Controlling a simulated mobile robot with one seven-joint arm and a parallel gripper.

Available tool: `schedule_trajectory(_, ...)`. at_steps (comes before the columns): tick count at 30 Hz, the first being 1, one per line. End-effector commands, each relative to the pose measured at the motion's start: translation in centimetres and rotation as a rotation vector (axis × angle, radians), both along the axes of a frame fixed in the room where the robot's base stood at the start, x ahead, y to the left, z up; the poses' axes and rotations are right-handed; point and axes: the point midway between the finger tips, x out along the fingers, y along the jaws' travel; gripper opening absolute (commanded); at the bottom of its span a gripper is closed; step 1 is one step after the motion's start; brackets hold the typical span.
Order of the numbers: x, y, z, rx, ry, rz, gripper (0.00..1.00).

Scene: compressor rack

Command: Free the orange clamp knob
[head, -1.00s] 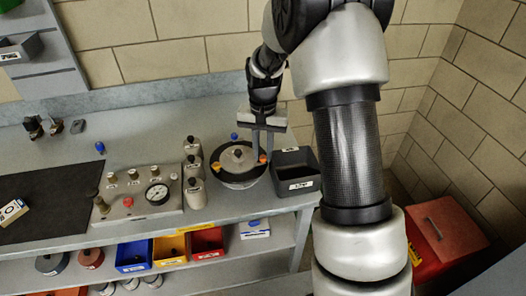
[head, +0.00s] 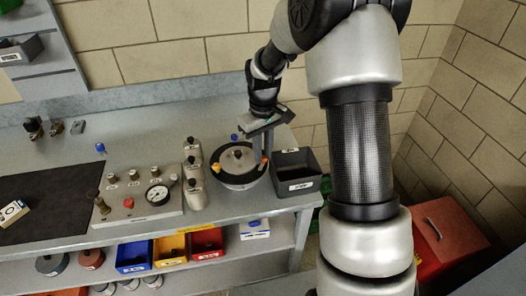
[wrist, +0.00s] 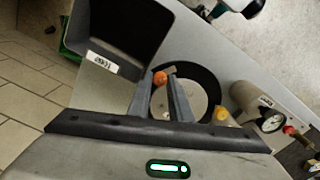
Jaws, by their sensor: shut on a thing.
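The orange clamp knob (head: 264,161) sits at the right rim of a round black-rimmed vessel (head: 232,180) with a grey lid (head: 238,156). My gripper (head: 267,155) reaches down over that rim from above and is shut on the orange knob. In the wrist view the knob (wrist: 160,77) shows between the tips of my two fingers (wrist: 161,84). The fingers hide part of it, and I cannot tell how tight the clamp is. A yellow knob (head: 215,168) and a blue knob (head: 234,137) sit at other places on the rim.
A dark open bin (head: 297,170) stands close to the right of the vessel, near the bench end. Several grey cylinders (head: 194,172) and a gauge panel (head: 140,195) stand to the left. A black mat (head: 45,205) lies further left. Shelves with coloured bins run below.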

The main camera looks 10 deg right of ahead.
Motion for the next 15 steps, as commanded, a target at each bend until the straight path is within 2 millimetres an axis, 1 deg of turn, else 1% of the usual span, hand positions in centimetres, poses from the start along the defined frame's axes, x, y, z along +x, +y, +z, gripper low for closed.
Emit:
schedule_trajectory(6, 0.09, 0.04, 0.12, 0.000, -0.003, 0.064, 0.00)
schedule_trajectory(15, 0.11, 0.03, 0.12, 0.000, -0.003, 0.085, 0.00)
